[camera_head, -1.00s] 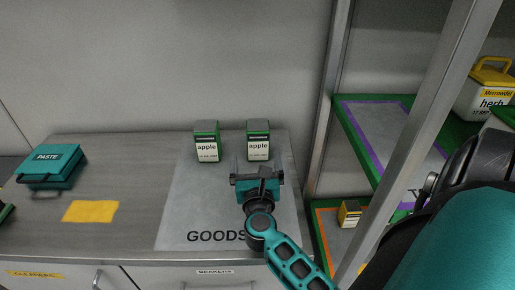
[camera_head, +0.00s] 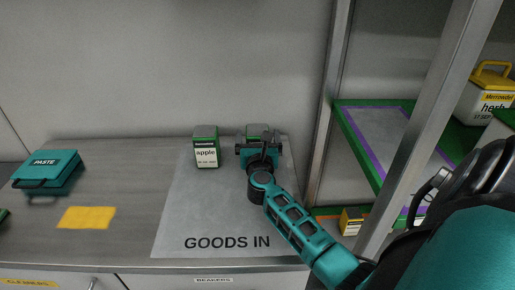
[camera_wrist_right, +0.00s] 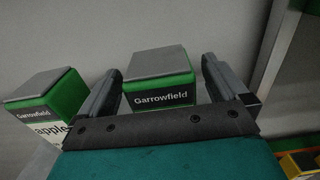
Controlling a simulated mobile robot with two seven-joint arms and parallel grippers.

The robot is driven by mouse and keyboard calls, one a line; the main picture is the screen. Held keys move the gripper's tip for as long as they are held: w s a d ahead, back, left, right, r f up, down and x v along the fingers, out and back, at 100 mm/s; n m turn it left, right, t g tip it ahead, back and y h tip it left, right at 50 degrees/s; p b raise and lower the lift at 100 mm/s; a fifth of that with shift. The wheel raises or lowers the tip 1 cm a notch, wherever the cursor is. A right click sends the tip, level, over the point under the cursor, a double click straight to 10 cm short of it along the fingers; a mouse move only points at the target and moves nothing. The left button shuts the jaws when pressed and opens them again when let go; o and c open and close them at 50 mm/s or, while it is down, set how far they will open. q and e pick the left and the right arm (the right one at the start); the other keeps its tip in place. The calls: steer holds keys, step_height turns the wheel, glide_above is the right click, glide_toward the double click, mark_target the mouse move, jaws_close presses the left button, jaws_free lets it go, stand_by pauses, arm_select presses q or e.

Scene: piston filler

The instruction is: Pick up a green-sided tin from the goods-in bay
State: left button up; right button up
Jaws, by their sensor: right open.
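Two green-sided tins stand on the grey goods-in mat (camera_head: 185,220). The left tin (camera_head: 206,148) has a white label reading "apple" and stands clear of my gripper; it also shows at the left of the right wrist view (camera_wrist_right: 45,100). The right tin (camera_head: 256,130) is mostly hidden behind my right gripper (camera_head: 258,140) in the head view. In the right wrist view this tin (camera_wrist_right: 160,80) shows its grey lid and "Garrowfield" band between the two open fingers (camera_wrist_right: 160,85), with a gap on each side. My left gripper is not in view.
A teal PASTE case (camera_head: 48,172) and a yellow patch (camera_head: 87,217) are on the counter at left. A metal rack post (camera_head: 325,110) and shelves stand close on the right. A yellow-lidded herb container (camera_head: 487,95) is on the rack.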

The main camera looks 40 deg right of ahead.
steer(key=shift+w, duration=0.1)
steer(key=c, duration=1.4)
steer(key=shift+r, duration=0.1)
steer(key=shift+c, duration=0.2)
